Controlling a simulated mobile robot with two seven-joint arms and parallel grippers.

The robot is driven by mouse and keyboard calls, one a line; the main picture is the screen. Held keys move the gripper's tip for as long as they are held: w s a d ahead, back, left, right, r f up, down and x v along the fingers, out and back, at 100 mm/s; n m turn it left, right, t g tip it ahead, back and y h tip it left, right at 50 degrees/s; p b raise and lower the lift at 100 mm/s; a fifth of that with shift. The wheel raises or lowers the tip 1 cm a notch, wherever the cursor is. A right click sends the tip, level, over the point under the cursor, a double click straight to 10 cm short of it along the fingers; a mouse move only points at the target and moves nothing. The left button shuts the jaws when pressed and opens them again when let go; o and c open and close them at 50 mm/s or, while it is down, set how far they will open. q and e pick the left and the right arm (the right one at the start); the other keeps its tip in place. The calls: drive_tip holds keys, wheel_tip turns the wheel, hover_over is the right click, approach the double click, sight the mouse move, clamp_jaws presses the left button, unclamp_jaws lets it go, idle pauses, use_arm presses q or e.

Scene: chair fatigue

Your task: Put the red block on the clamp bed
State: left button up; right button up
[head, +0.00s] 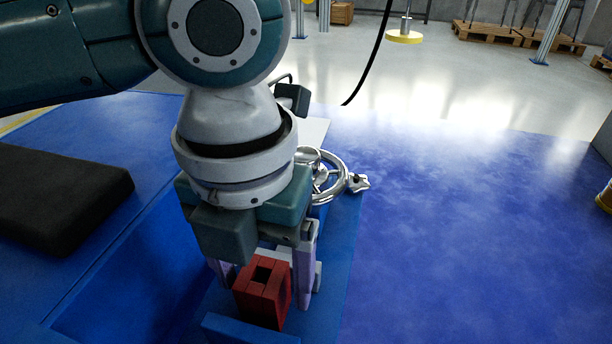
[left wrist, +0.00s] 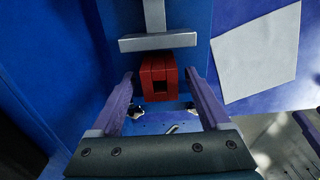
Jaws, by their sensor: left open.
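The red block (head: 262,292), with a square hole in its top, stands upright on the blue clamp bed (head: 336,280). It also shows in the left wrist view (left wrist: 158,77), close to the grey T-shaped clamp jaw (left wrist: 158,42); I cannot tell whether they touch. My left gripper (head: 265,288) points down over the bed with its pale purple fingers open, one on each side of the block. In the left wrist view, gaps show between the block and both fingers. The block's underside is hidden.
A silver handwheel (head: 335,172) stands at the far end of the clamp. A low blue ledge (head: 245,332) lies in front of the block. A black pad (head: 60,198) lies at the left. A pale flat plate (left wrist: 258,55) shows beside the bed. The blue floor at the right is clear.

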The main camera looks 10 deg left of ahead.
use_arm(q)
wheel_tip(320, 180, up, 12)
drive_tip(key=p, duration=0.5)
drive_tip(key=shift+r+p, duration=0.15)
drive_tip(key=shift+p, duration=0.15)
